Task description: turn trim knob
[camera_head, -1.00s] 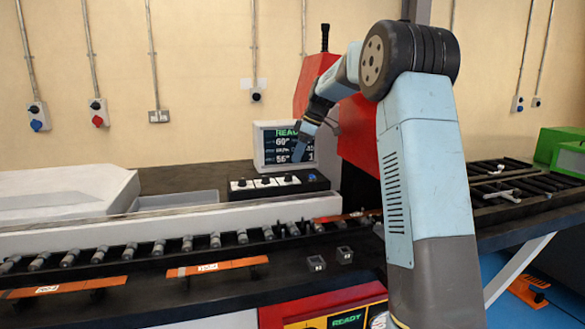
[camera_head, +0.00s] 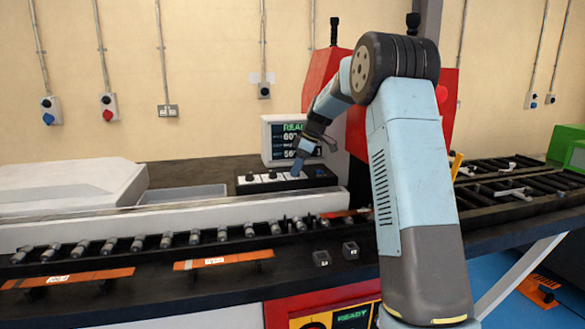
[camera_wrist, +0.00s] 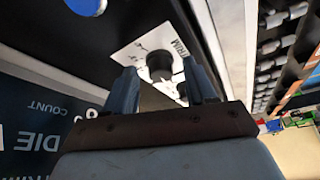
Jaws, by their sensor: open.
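The trim knob (camera_wrist: 160,68) is a black round knob on a white plate lettered TRIM, in the upper middle of the wrist view. My gripper (camera_wrist: 163,84) is open, with one finger on each side of the knob in that view. I cannot tell whether the fingers touch it. In the head view my gripper (camera_head: 297,170) points down at the right-hand white plate of the black control box (camera_head: 262,188). It hides the knob there. Two other black knobs show to its left on the box.
A blue button (camera_wrist: 87,5) sits on the same box beside the trim plate. The display screen (camera_head: 279,139) stands close behind my gripper. The red machine housing (camera_head: 322,75) rises to the right. A row of rollers (camera_head: 165,240) runs in front.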

